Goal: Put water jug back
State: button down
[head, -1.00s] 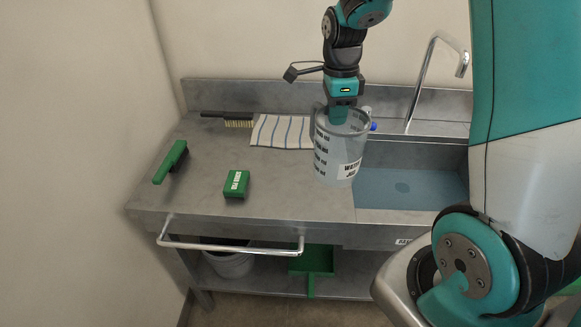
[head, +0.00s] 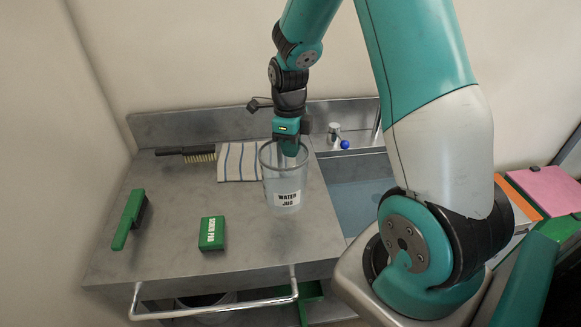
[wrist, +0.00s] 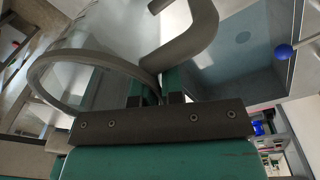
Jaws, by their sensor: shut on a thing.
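The water jug (head: 283,182) is a clear, upright cylinder with a grey rim and a white "WATER JUG" label. In the head view it is over the counter, just left of the sink; I cannot tell whether its base touches. My gripper (head: 290,150) points down at the jug's rear right rim. In the wrist view my gripper (wrist: 157,88) is shut where the jug's rim (wrist: 45,72) meets a curved grey bar (wrist: 205,35), apparently the jug's handle. The fingertips are partly hidden by the jug in the head view.
The sink (head: 350,205) is right, with a blue-knobbed tap (head: 345,144) behind. A rail (head: 215,305) runs in front.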

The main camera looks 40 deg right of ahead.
aim_at(291, 161)
jog(key=shift+f+p, duration=0.45)
jog(key=shift+f, duration=3.1)
jog(key=shift+f, duration=0.2)
jog(key=c, duration=1.2)
grip_release()
jog(key=shift+r, duration=0.1)
jog(key=shift+c, duration=0.2)
